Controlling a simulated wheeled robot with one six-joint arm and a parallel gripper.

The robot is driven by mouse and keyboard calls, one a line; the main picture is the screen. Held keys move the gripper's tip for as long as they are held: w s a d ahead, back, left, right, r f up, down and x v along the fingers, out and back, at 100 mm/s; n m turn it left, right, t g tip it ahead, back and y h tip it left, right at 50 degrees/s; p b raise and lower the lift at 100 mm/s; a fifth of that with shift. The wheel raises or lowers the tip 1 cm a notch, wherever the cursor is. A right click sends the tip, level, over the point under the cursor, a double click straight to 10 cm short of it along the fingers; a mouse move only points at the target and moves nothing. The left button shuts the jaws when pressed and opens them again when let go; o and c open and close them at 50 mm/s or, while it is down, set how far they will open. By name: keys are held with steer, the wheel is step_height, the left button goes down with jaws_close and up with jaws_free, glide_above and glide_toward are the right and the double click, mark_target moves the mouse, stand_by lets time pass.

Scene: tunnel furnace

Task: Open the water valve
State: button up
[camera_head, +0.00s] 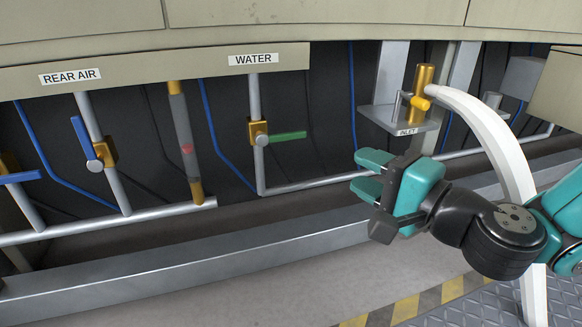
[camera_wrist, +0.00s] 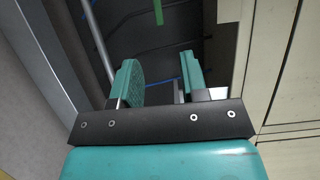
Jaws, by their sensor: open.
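The water valve (camera_head: 259,132) is a brass body on a vertical grey pipe under the WATER label (camera_head: 253,59). Its green handle (camera_head: 287,136) points right, roughly horizontal and across the pipe. In the wrist view the green handle (camera_wrist: 158,12) shows at the top edge, beyond the fingers; the valve body is out of that view. My gripper (camera_head: 364,174) is open and empty, to the right of and a little below the handle, apart from it. Its two teal fingers also show in the wrist view (camera_wrist: 160,78).
Left of it is the REAR AIR valve with a blue handle (camera_head: 82,137). A flow tube (camera_head: 184,140) stands between them. The INLET bracket (camera_head: 405,118) and a white hose (camera_head: 490,125) are at right. A grey ledge (camera_head: 180,262) runs below the pipes.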

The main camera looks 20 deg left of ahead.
steer(key=p, duration=0.6)
glide_toward(293, 137)
steer(key=x, duration=1)
steer(key=shift+w+a, duration=0.15)
steer(key=shift+a, duration=0.1)
steer(key=shift+c, duration=0.2)
jaws_close()
